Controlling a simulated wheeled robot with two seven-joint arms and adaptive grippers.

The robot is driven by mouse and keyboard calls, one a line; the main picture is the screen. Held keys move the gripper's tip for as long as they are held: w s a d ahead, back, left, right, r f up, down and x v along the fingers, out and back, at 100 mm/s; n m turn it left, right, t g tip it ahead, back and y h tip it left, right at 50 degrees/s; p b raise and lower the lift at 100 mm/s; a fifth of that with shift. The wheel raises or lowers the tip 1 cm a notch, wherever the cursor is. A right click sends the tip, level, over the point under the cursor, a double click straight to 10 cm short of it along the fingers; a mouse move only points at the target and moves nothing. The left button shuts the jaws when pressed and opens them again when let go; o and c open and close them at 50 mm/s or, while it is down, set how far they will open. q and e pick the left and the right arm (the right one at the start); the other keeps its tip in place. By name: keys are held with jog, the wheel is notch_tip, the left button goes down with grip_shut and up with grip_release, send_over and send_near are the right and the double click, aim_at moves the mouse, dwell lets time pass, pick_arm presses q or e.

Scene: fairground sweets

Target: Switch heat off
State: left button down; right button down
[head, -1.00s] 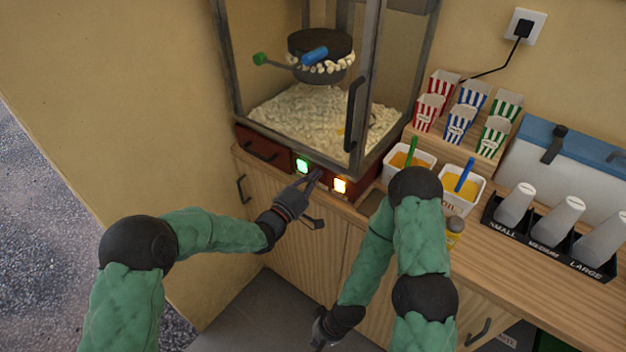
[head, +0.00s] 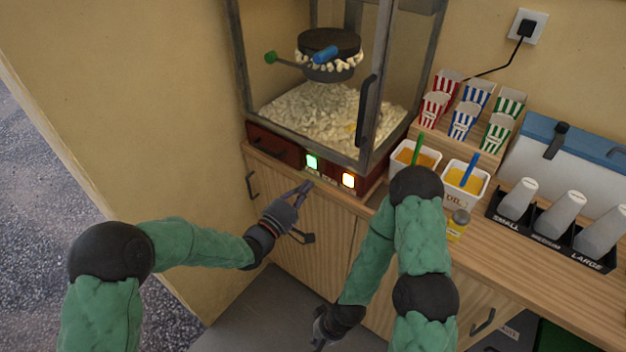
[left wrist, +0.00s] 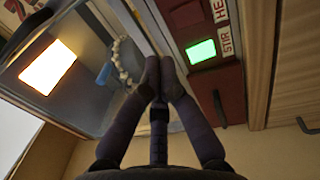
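The popcorn machine (head: 282,146) stands on a wooden counter, with a row of switches on its dark red base. In the left wrist view the heat switch (left wrist: 187,15), by a partly cut "HE" label, is dull red and unlit; the green one (left wrist: 202,52) is by "STIR". My left gripper (head: 305,187) is empty, apart from the panel, fingertips together (left wrist: 160,72). My right gripper (head: 320,325) hangs low, its fingers mostly hidden.
Two white tubs (head: 466,185) stand right of the machine. Striped popcorn boxes (head: 464,120) stand on a wooden riser, and a black cup rack (head: 540,232) is further right. Cabinet doors with handles (head: 252,186) lie below the counter. A tan wall closes the left.

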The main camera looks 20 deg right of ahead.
pick_arm(q)
jog(key=v, duration=0.2)
jog(key=r+v, duration=0.1)
jog(key=v, duration=0.2)
jog(key=shift+r+p, duration=0.1)
jog(key=shift+p, duration=0.3)
jog(key=s+a+f+g+y, duration=0.1)
jog(key=a+f+y, duration=0.25)
jog(key=f, duration=0.45)
jog(key=s+a+f+m+g+y, duration=0.1)
jog(key=s+a+f+y, duration=0.1)
jog(key=a+f, duration=0.4)
jog(key=s+a+f+g+y, duration=0.1)
jog(key=a+f+y, duration=0.2)
jog(key=f, duration=0.6)
jog(key=s+a+f+m+g+y, duration=0.1)
jog(key=s+a+f+g, duration=0.1)
jog(key=s, duration=0.5)
jog(key=s+a+f+m+g, duration=0.1)
jog(key=s+a+f+g, duration=0.2)
jog(key=s+f, duration=0.3)
jog(key=s+a+f+m+g+y, duration=0.1)
jog(key=s+a+f+m+g, duration=0.1)
jog(key=s, duration=0.6)
jog(key=shift+s+a+f+g+y, duration=0.15)
jog(key=shift+a+f+g+y, duration=0.2)
jog(key=shift+f+g, duration=0.55)
